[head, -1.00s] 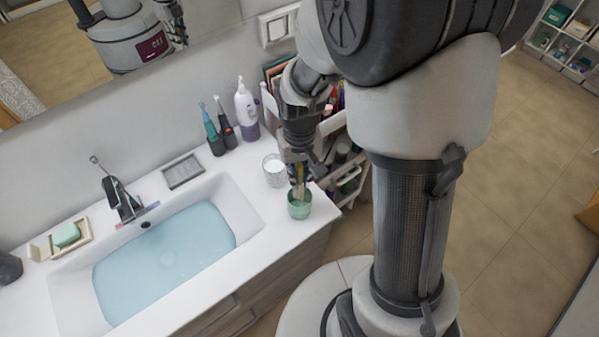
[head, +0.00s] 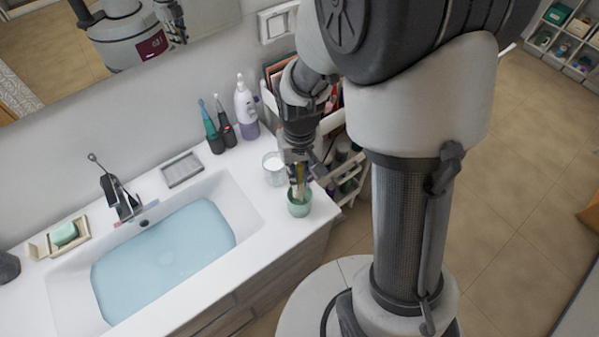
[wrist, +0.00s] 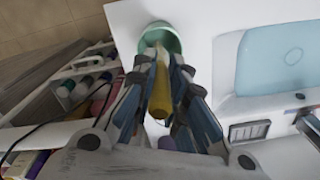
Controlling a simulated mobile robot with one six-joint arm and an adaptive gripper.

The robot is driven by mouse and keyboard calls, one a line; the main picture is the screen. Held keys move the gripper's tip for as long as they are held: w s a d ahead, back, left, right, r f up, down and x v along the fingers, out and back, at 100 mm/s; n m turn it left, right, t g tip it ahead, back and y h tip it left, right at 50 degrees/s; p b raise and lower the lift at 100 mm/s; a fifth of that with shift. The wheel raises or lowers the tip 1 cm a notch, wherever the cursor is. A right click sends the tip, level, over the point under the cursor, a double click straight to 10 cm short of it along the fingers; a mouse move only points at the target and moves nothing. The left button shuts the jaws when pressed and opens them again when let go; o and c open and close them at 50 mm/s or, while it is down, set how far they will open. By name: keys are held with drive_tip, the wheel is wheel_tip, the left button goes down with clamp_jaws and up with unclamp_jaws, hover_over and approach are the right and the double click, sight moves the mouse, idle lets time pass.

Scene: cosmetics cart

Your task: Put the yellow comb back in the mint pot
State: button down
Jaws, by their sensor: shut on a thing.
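The mint pot (head: 299,207) stands upright near the right front corner of the white sink counter. It also shows at the top of the wrist view (wrist: 160,36). My gripper (head: 298,174) is directly above the pot, pointing down. In the wrist view my gripper (wrist: 162,85) is shut on the yellow comb (wrist: 160,100), which lies between the two fingers. The comb's far end reaches to the pot's opening and overlaps it in the picture. How deep the tip sits inside is hidden by the fingers and the rim.
A clear glass (head: 274,169) stands just behind the pot, to its left. The water-filled basin (head: 165,255) is on the left. Electric toothbrushes (head: 213,128) and a white pump bottle (head: 246,108) stand by the wall. A white cart (head: 345,180) is on the right, beyond the counter edge.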

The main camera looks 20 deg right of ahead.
drive_tip(key=shift+f+b, duration=0.5)
drive_tip(key=shift+f, duration=0.25)
drive_tip(key=c, duration=1.5)
unclamp_jaws()
drive_tip(key=shift+c, duration=0.2)
drive_tip(key=o, duration=0.5)
drive_tip(key=shift+r, duration=0.15)
drive_tip(key=shift+r+p, duration=4)
drive_tip(key=shift+r, duration=0.9)
